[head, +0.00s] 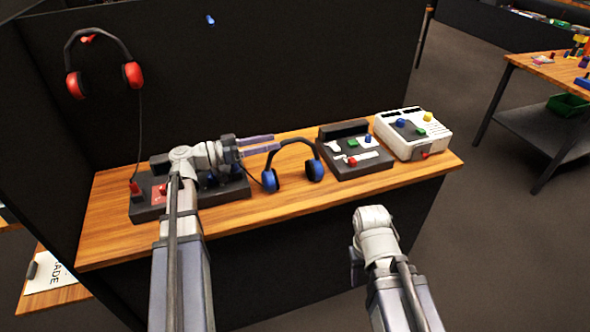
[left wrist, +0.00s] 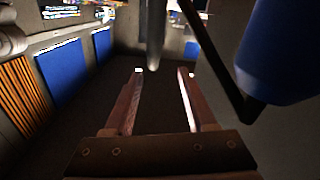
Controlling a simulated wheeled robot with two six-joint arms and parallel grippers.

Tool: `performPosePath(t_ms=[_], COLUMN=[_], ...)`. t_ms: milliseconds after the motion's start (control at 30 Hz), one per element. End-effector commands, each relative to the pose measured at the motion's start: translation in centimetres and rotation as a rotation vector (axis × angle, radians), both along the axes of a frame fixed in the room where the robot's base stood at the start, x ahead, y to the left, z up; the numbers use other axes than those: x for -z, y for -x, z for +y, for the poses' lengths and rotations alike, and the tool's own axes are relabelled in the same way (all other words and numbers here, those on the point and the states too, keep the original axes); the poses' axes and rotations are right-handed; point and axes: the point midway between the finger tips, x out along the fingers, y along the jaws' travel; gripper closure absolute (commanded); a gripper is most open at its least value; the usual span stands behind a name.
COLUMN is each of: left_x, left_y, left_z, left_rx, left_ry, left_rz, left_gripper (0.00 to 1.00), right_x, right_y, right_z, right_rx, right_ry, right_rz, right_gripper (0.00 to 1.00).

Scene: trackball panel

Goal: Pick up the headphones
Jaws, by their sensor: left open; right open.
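The headphones in front of me, with a dark band and blue ear cups (head: 315,170), stand upright on the wooden desk (head: 245,212). A second pair with red ear cups (head: 132,75) hangs on the dark wall. My left gripper (head: 276,144) is open and points right, its fingertips close beside the top of the blue headphones' band. In the left wrist view its fingers (left wrist: 160,73) are apart, with a grey upright bar beyond them and a large blue rounded part at the upper right; I cannot tell what these belong to. My right gripper (head: 356,268) is low in front of the desk, mostly hidden.
A dark control box (head: 147,212) sits under my left arm. Another dark panel (head: 352,168) and a white panel with coloured knobs (head: 425,148) stand right of the blue headphones. The wall closes off the back. Bare desk shows along the front edge.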

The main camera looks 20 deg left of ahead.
Motion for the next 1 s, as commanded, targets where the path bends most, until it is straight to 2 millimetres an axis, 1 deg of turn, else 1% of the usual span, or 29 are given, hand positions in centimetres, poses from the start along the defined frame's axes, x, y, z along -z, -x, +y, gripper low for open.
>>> performPosePath(t_ms=[167, 367, 433, 567, 633, 733, 833, 1000], left_x=[0.0, 0.1, 0.1, 0.3, 0.4, 0.3, 0.3, 0.3], left_y=[-1.0, -1.2, -1.3, -1.8, -2.1, -3.1, -3.4, -3.4], left_z=[-1.7, -2.1, -2.5, -4.1, -5.1, -6.2, -6.7, -6.6], left_rx=[0.003, 0.0, 0.002, 0.003, 0.004, 0.004, 0.001, 0.0], left_ry=[0.0, 0.0, 0.0, 0.0, 0.0, 0.0, 0.0, 0.0], left_rz=[0.0, 0.001, 0.001, 0.001, 0.001, 0.001, 0.001, 0.001], left_gripper=[0.44, 0.44, 0.44, 0.44, 0.44, 0.44, 0.44, 0.44], right_x=[0.0, 0.0, 0.1, 0.3, 0.4, 0.3, 0.3, 0.3], right_y=[0.0, 0.0, 0.0, 0.0, 0.0, 0.0, 0.0, 0.0], right_z=[0.0, 0.0, 0.0, 0.0, 0.0, 0.0, 0.0, 0.0], right_rx=[0.0, 0.0, 0.0, 0.0, 0.0, 0.0, 0.0, 0.0], right_ry=[0.0, 0.0, 0.0, 0.0, 0.0, 0.0, 0.0, 0.0], right_rz=[0.0, 0.0, 0.0, 0.0, 0.0, 0.0, 0.0, 0.0], right_gripper=[0.5, 0.5, 0.5, 0.5, 0.5, 0.5, 0.5, 0.5])
